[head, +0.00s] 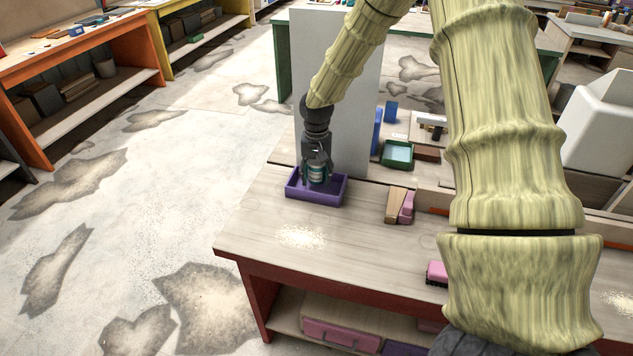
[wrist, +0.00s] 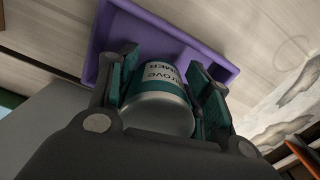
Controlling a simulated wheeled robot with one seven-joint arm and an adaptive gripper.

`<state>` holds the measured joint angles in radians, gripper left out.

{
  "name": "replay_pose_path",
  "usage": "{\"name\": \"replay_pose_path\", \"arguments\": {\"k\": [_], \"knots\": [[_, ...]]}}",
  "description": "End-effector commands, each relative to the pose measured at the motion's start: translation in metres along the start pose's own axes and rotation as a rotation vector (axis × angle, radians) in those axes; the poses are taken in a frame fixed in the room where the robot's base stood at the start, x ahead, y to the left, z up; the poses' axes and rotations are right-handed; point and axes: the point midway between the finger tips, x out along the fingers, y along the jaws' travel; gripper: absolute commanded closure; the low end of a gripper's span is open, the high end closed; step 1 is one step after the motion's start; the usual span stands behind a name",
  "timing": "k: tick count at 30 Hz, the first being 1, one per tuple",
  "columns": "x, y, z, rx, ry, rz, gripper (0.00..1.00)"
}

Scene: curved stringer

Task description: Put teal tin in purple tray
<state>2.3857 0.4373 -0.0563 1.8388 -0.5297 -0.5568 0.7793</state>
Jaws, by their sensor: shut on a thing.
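The teal tin (wrist: 157,100) has a pale label band and a silvery end. My gripper (wrist: 165,88) is shut on it, with a finger on each side. The purple tray (wrist: 215,62) shows just beyond the tin in the wrist view. In the head view the purple tray (head: 317,198) lies on the workbench near its left end. There my gripper (head: 317,172) points down over the tray, with the tin (head: 317,176) between its fingers. I cannot tell whether the tin touches the tray floor.
A tall grey panel (head: 338,80) stands right behind the tray. A wooden block and a pink block (head: 406,208) lie to the right. A green tray (head: 397,154) and blue blocks are behind. The bench top (head: 270,215) in front of the tray is clear apart from pale specks.

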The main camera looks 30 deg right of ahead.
Motion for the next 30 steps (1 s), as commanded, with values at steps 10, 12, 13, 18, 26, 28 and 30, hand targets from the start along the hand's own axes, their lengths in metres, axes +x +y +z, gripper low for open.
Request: {"name": "replay_pose_path", "arguments": {"k": [10, 12, 13, 18, 26, 28, 30], "knots": [[0.027, 0.0, 0.001, 0.0, -0.002, 0.001, 0.78], [0.032, 0.0, 0.001, -0.001, -0.001, 0.001, 0.78], [0.033, 0.0, 0.0, -0.001, -0.001, 0.001, 0.78], [0.034, 0.0, 0.0, -0.001, 0.0, 0.0, 0.78], [0.037, 0.0, 0.0, 0.0, 0.0, 0.0, 0.44], [0.037, 0.0, 0.0, 0.0, 0.0, 0.0, 0.31], [0.037, 0.0, 0.0, 0.0, 0.0, 0.0, 0.29]]}}
